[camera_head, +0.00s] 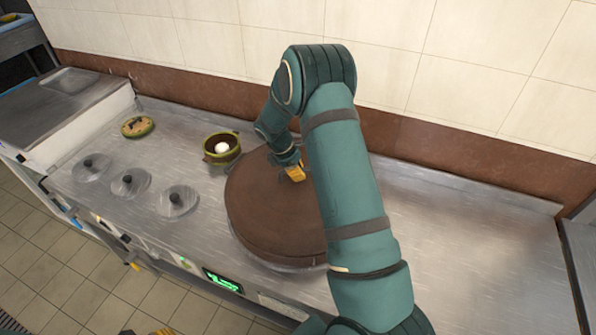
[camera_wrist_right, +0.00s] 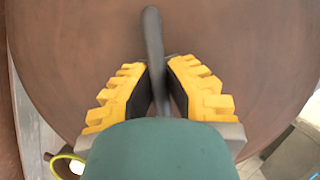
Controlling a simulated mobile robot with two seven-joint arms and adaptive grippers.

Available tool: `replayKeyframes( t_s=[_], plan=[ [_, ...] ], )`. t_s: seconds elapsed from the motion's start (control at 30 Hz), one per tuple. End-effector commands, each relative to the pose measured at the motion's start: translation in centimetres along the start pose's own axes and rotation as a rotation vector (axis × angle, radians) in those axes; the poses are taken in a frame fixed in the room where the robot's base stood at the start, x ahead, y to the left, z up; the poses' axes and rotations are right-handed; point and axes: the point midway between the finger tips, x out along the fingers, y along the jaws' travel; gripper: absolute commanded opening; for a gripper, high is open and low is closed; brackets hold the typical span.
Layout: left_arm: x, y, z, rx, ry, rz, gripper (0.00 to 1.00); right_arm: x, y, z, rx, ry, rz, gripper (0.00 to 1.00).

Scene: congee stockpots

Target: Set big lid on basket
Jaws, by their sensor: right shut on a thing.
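The big lid (camera_head: 265,220) is a wide brown disc. It covers the middle of the steel counter in the head view and fills most of the right wrist view (camera_wrist_right: 250,50). My right gripper (camera_head: 294,172) is over the lid, and in the wrist view its yellow fingers (camera_wrist_right: 160,85) are shut on the lid's dark bar handle (camera_wrist_right: 152,40). My right arm hides the lid's right side. No basket can be made out; whatever is under the lid is hidden. Yellow parts that look like my left gripper (camera_head: 160,331) barely show at the bottom edge.
A small green pot (camera_head: 211,158) with a white ball-like thing inside stands close behind the lid's left side. A round green lid (camera_head: 137,126) lies farther left. Three clear lids with black knobs (camera_head: 177,201) line the front left. The counter's right side (camera_head: 470,240) is clear.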

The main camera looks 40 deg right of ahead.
Motion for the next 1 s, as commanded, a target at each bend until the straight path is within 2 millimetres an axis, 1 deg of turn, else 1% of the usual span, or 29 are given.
replayKeyframes(
  t_s=[0.77,0.8,0.83,1.0],
  plan=[
    [0.8,-0.3,0.1,0.0,0.0,0.0,0.34,1.1,0.1,-0.5,0.001,0.0,0.002,0.0],
    [0.7,-0.3,0.1,0.0,0.0,0.0,0.34,1.1,0.1,-0.5,0.001,0.0,0.002,0.18],
    [0.7,-0.3,0.1,0.0,0.0,0.0,0.34,1.1,0.1,-0.4,0.001,0.0,0.002,0.21],
    [0.7,-0.3,0.1,0.0,0.0,0.0,0.34,1.1,0.0,-0.5,0.0,0.0,0.001,0.21]
  ],
)
